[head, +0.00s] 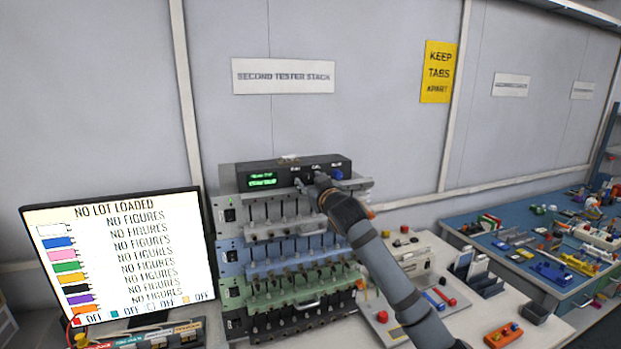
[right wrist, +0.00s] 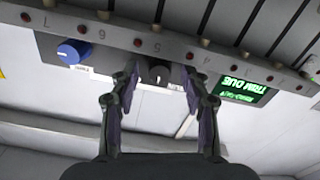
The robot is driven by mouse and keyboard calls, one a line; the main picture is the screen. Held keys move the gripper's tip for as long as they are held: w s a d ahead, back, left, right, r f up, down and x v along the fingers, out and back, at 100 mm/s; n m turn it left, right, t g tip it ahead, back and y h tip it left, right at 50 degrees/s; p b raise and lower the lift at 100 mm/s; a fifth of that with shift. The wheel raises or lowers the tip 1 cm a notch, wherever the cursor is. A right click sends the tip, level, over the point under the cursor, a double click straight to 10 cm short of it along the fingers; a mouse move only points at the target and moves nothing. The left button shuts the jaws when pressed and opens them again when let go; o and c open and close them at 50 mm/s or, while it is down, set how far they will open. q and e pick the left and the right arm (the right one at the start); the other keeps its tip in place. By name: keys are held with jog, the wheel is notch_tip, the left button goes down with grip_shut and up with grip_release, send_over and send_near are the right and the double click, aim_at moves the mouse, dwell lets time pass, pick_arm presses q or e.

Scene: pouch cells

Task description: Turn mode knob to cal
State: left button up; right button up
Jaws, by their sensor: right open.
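A black instrument box (head: 279,171) with a green lit display (head: 263,181) sits on top of the tester stack. A blue knob (head: 337,174) is at the right of its front. My right gripper (head: 310,182) is at the box's front, between the display and the blue knob. In the right wrist view, turned over, the open fingers of my right gripper (right wrist: 160,88) stand either side of a dark knob (right wrist: 160,72). I cannot tell whether they touch it. The knob's pointer direction is unclear. The display there (right wrist: 245,88) reads "TRIM DUE". My left gripper is not in view.
Grey, blue and green tester racks (head: 290,267) stack below the box. A monitor (head: 117,255) reading "NO LOT LOADED" stands left. A numbered rail (right wrist: 150,40) runs close to the fingers in the right wrist view. A cluttered blue bench (head: 470,223) is at right.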

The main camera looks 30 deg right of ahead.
jog(key=shift+c, duration=0.2)
jog(key=shift+c, duration=1.3)
grip_shut()
jog(key=m+b, duration=0.4)
jog(key=m, duration=0.1)
jog(key=shift+f, duration=0.15)
jog(key=shift+m+b, duration=1.1)
jog(key=shift+m, duration=0.8)
